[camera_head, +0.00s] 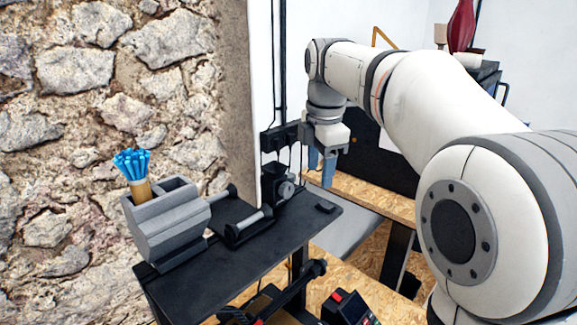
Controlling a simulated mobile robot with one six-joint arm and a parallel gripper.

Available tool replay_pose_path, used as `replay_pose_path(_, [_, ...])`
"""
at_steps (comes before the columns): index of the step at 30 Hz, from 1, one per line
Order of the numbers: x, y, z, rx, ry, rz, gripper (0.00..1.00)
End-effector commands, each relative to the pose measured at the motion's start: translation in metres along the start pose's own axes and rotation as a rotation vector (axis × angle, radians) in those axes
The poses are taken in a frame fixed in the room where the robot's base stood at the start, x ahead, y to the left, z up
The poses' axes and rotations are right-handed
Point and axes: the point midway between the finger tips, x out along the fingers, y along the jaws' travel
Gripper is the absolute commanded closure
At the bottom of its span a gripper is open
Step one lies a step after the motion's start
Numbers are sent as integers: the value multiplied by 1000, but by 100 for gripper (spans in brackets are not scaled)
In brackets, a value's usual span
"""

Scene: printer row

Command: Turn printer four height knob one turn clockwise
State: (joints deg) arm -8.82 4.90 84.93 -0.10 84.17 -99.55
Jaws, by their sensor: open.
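My gripper (321,168) hangs from the raised arm near the middle of the view. Its two blue-tipped fingers point down and stand apart, with nothing seen between them. A small round grey knob-like part (286,189) sits on a black block to the left of and a little below the fingers, apart from them in the picture. I cannot tell whether it is the height knob, and no printer number is readable. A black upright frame (278,60) rises behind it, beside a pale panel (260,90).
A black shelf (220,275) carries a grey holder (170,225) with blue-tipped sticks (132,163). A stone wall (80,70) closes off the left. A black device with a red part (345,308) is low in front. A wooden surface (365,198) lies behind the gripper.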

Motion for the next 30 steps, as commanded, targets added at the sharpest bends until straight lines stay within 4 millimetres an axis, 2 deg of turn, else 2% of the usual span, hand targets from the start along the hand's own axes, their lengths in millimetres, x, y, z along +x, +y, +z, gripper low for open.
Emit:
replay_pose_path(1, [-3, 20, -3, -132, 5, -14, 50])
replay_pose_path(6, [-12, 66, -13, -576, 29, -52, 50])
replay_pose_path(12, [-15, 96, -23, -930, 60, -78, 50])
replay_pose_path(15, [-15, 102, -26, -1019, 69, -83, 50])
replay_pose_path(20, [-6, 104, -27, -1064, 74, -86, 50])
replay_pose_path(30, [45, 98, -28, -1060, 74, -86, 50])
